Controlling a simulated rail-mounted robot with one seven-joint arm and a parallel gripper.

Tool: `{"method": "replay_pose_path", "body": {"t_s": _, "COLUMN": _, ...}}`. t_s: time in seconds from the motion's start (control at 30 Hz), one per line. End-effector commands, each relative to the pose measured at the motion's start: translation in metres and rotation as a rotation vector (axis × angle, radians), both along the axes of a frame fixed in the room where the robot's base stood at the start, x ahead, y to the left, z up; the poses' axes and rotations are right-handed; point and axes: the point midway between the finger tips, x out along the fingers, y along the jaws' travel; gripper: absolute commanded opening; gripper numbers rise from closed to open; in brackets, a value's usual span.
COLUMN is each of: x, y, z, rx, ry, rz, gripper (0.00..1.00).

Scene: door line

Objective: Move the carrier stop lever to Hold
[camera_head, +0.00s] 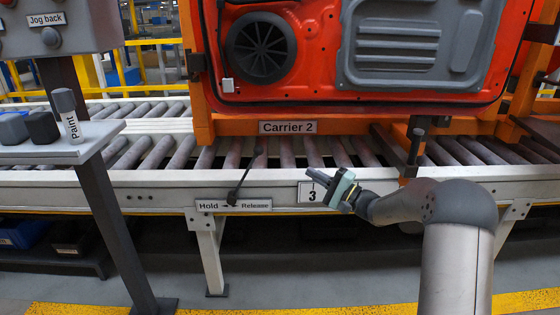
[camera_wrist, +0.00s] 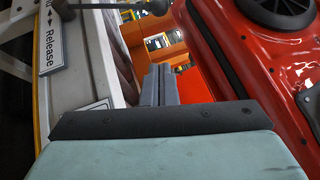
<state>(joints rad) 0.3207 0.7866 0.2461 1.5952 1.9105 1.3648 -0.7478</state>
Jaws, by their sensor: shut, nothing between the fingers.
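The carrier stop lever (camera_head: 240,180) is a thin dark rod with a round knob on the front rail of the conveyor. It leans up and to the right, toward the Release side of its Hold/Release label (camera_head: 233,205). In the wrist view, the lever's knob (camera_wrist: 158,7) is at the top edge, and the label (camera_wrist: 48,42) is at the upper left. My gripper (camera_head: 310,171) is shut and empty. It is to the right of the lever, with its fingers pointing left toward it and a gap between them. The gripper's fingers (camera_wrist: 160,84) also show in the wrist view.
An orange carrier (camera_head: 350,127) marked Carrier 2 holds a red door panel (camera_head: 320,60) just above and behind my gripper. A number 3 plate (camera_head: 308,193) is on the rail behind the fingers.

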Motion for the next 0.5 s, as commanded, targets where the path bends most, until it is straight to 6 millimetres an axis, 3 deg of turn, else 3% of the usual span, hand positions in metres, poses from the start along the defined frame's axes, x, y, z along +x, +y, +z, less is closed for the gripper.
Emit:
{"method": "replay_pose_path", "body": {"t_s": 0.17, "x": 0.007, "y": 0.014, "z": 0.002, "rx": -0.002, "ry": -0.002, "rz": 0.004, "gripper": 0.0}}
{"method": "replay_pose_path", "body": {"t_s": 0.5, "x": 0.042, "y": 0.073, "z": 0.018, "rx": -0.002, "ry": -0.003, "rz": 0.004, "gripper": 0.0}}
